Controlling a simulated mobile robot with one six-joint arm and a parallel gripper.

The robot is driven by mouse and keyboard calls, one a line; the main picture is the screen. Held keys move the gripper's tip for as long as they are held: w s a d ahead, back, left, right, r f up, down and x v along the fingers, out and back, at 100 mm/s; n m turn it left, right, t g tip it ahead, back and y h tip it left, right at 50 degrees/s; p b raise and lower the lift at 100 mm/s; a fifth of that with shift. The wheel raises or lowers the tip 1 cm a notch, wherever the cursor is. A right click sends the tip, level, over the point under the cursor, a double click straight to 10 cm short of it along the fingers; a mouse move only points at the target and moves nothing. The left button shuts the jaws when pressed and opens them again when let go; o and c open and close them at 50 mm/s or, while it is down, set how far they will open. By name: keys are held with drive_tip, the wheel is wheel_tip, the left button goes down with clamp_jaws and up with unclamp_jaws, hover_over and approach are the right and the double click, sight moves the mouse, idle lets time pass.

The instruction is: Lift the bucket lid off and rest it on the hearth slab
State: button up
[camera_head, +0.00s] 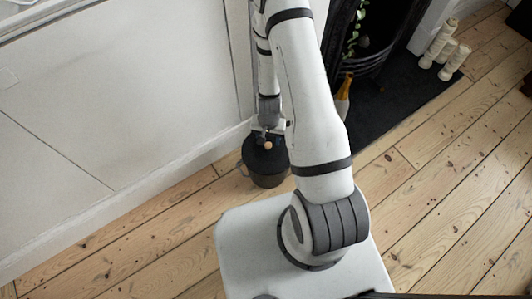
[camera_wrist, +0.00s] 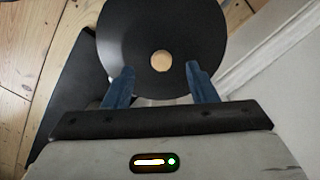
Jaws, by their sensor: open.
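The black bucket (camera_head: 268,175) stands on the floorboards by the white wall, just left of my arm. Its round dark lid (camera_head: 257,156) is on top and has a small pale wooden knob (camera_head: 267,145). In the wrist view the lid (camera_wrist: 125,30) fills the upper middle, with the knob (camera_wrist: 161,62) near its centre. My gripper (camera_wrist: 161,78) is open, its two blue fingers over the lid, one on each side of the knob and slightly short of it. In the head view my gripper (camera_head: 265,134) is over the lid. The dark hearth slab (camera_head: 395,105) lies right of my arm.
A bottle with a gold top (camera_head: 343,97) stands on the slab near my arm, by the black fireplace. Several cream candles (camera_head: 440,42) stand at the slab's far end. The slab's middle is bare. The white wall (camera_head: 95,110) is close to the bucket's left.

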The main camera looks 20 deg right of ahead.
sight(269, 145)
drive_tip(key=f+b, duration=0.2)
drive_tip(key=f, duration=0.1)
drive_tip(key=f+b, duration=0.2)
drive_tip(key=shift+w+d+f, duration=0.1)
drive_tip(key=shift+w+d, duration=0.05)
drive_tip(key=shift+w, duration=0.15)
drive_tip(key=shift+c, duration=0.2)
clamp_jaws()
